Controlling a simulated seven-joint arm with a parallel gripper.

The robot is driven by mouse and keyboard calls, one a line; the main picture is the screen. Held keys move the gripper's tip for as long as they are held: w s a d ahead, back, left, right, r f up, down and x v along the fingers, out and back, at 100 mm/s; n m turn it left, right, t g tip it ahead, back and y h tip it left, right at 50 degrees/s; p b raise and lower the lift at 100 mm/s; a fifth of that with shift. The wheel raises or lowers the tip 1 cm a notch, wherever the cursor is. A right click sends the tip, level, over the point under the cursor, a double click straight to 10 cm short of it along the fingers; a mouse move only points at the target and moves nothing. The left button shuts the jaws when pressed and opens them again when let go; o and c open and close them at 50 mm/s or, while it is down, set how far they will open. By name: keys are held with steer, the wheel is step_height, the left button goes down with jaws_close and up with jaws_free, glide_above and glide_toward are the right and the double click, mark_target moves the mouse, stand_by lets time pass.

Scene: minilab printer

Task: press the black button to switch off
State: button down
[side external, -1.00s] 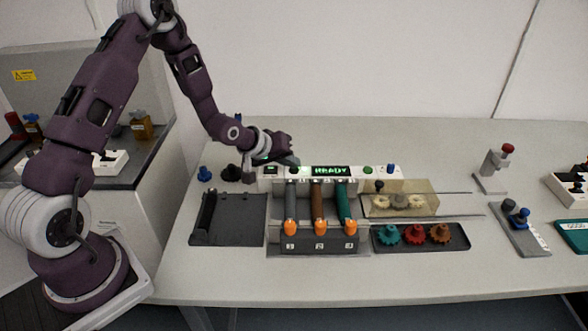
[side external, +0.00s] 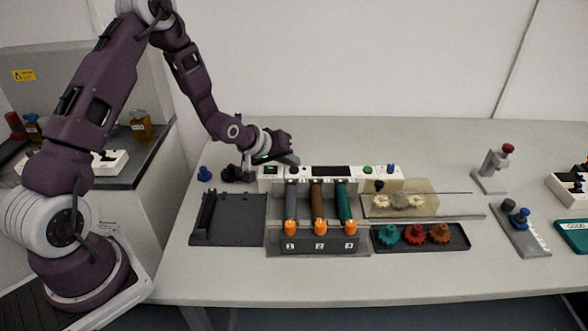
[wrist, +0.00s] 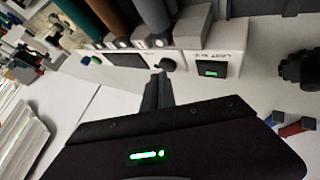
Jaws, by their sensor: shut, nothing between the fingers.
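The white printer panel (side external: 350,171) runs along the back of the machine. The black button (wrist: 168,65) is a round knob on the panel, right at my fingertips in the wrist view. My gripper (wrist: 158,77) is shut and empty, its tips touching or very close to the button; I cannot tell which. In the side view my gripper (side external: 293,160) is over the panel's left part and hides most of the button. The display (side external: 331,171) is dark; it also shows dark in the wrist view (wrist: 126,60).
A green button (side external: 368,170) sits right of the display. A small green-lit screen (wrist: 211,70) is beside the black button. Three coloured rollers (side external: 317,205) with orange ends stand in front. A tray of gears (side external: 458,246) lies front right. Blue and black knobs stand left of the panel.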

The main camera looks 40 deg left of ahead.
steer(key=shift+r, duration=0.4)
steer(key=shift+r, duration=2.5)
steer(key=shift+r, duration=0.1)
step_height(320, 180, up, 6)
steer(key=m, duration=0.2)
glide_above(291, 171)
steer(key=s+d, duration=0.2)
steer(key=s, duration=0.1)
steer(key=s+d+r+m+g+y, duration=0.2)
steer(key=s+r+m, duration=0.1)
steer(key=s+r, duration=0.6)
steer(key=s+d+r+m, duration=0.1)
steer(key=s+d, duration=0.1)
steer(key=s, duration=0.9)
steer(key=s+d+r+m+g+h, duration=0.1)
steer(key=s+d+m, duration=0.1)
steer(key=s, duration=0.9)
steer(key=shift+s+d+r+g+h, duration=0.2)
steer(key=shift+s+d+g+h, duration=0.1)
steer(key=shift+s+d, duration=0.15)
